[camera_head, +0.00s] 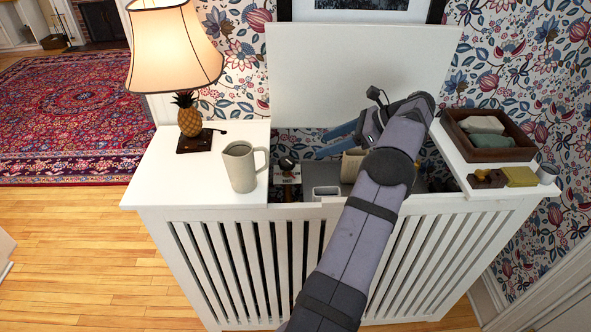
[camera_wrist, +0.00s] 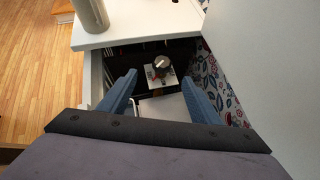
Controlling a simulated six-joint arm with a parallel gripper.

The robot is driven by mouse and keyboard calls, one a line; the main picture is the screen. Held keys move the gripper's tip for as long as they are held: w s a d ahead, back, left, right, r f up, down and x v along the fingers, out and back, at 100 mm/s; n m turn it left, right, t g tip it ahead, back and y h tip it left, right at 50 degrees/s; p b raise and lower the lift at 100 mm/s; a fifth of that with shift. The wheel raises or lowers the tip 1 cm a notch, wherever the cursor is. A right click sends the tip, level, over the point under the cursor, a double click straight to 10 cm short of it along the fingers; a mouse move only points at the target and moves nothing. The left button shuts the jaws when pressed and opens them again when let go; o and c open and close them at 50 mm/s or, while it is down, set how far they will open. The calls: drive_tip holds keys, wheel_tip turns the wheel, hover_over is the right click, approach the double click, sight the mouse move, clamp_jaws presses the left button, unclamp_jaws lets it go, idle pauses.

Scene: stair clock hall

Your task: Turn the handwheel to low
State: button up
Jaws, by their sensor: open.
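The handwheel (camera_head: 287,163) is a small dark round knob inside the open radiator cover, at the left end of the opening. It also shows in the wrist view (camera_wrist: 162,62), with a light mark on it. A white plate with dark markings (camera_wrist: 151,73) lies around or under it, too small to read. My gripper (camera_head: 321,146) has blue fingers and is open and empty. It is in the opening, to the right of the handwheel and apart from it. In the wrist view the handwheel shows between and beyond the fingertips.
A raised white lid panel (camera_head: 350,80) stands behind the opening. A pitcher (camera_head: 239,168) and a pineapple lamp (camera_head: 189,118) stand on the left top. A brown tray (camera_head: 488,154) with cloths is on the right top. A light box (camera_head: 326,193) sits inside near the front slats.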

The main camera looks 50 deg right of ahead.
sight(287, 164)
wheel_tip(287, 164, down, 7)
drive_tip(key=w+a+m+t+h, duration=0.1)
drive_tip(key=w+a+m+t, duration=0.1)
drive_tip(key=a+t, duration=0.1)
drive_tip(key=shift+w+f+t, duration=0.15)
drive_tip(key=shift+t, duration=0.15)
drive_tip(key=shift+w, duration=0.1)
drive_tip(key=shift+h, duration=0.3)
drive_tip(key=shift+p+x, duration=0.9)
drive_tip(key=shift+x, duration=2.65)
drive_tip(key=shift+f, duration=0.1)
drive_tip(key=c, duration=1)
